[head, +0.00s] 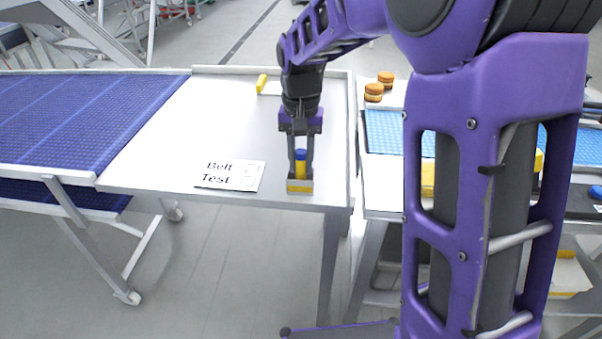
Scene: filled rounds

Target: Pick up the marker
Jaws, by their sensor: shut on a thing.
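The marker (300,167) is upright, with a yellow body and a blue top, near the front right corner of the white table. My gripper (300,173) points down and is shut on the marker, one finger on each side. A small grey and yellow block (299,187) is directly below, at the table's front edge. The marker's lower end meets the block in the picture; I cannot tell whether it stands in the block or is just above or behind it.
A "Belt Test" card (230,175) lies left of the gripper. A yellow piece (262,83) lies at the back of the white table (160,150). A blue conveyor belt (80,120) adjoins it on the left. Orange-brown rounds (374,92) and a blue mat (385,135) are on the right.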

